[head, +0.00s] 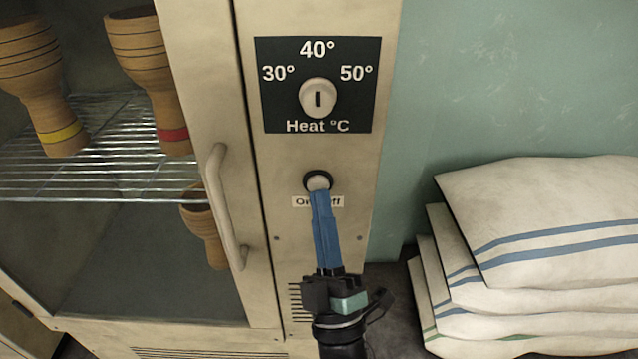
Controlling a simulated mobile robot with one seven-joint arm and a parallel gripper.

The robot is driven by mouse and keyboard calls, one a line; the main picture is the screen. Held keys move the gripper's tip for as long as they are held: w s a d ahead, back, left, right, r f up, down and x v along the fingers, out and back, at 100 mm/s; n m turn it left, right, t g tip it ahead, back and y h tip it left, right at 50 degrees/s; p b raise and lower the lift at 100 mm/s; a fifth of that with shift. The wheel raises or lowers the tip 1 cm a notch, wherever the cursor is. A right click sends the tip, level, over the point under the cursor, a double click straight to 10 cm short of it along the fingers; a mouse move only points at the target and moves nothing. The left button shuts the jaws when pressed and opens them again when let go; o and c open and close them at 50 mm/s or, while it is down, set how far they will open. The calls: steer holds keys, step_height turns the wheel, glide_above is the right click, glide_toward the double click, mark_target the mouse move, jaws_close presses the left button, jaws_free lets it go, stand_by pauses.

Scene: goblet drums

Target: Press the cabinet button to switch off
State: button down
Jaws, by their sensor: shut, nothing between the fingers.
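The cabinet (355,160) is cream-coloured, with a control panel right of its glass door. A round pale button (318,181) with a dark ring sits on the panel above a label reading On/Off, partly hidden by my gripper. My gripper (319,194) has blue fingers, shut and empty, pointing up the panel. Its fingertips overlap the lower edge of the button in the picture. I cannot tell whether they touch it or whether the button is pushed in.
A heat knob (318,97) on a dark plate is above the button. A door handle (226,205) juts out to the left. Goblet drums (148,70) stand inside on a wire shelf (110,150). Folded striped sacks (545,240) are stacked at the right.

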steer(key=shift+s+p, duration=0.6)
steer(key=shift+s, duration=2.25)
steer(key=w+d+r+m+t+h, duration=0.1)
steer(key=w+r+m+h, duration=0.2)
steer(key=r, duration=0.7)
steer(key=w+d+r+m+h, duration=0.1)
steer(key=r+m+h, duration=0.4)
steer(key=r, duration=0.5)
steer(key=s+a+r+m+y, duration=0.1)
steer(key=s+r+m, duration=0.25)
steer(key=r, duration=0.45)
steer(key=s+a+r+m+y, duration=0.1)
steer(key=s+r+m, duration=0.2)
steer(key=s+r, duration=0.35)
step_height(320, 180, up, 28)
steer(key=w+p, duration=0.2)
steer(key=p, duration=2.4)
steer(key=shift+a, duration=0.3)
steer(key=shift+f, duration=0.15)
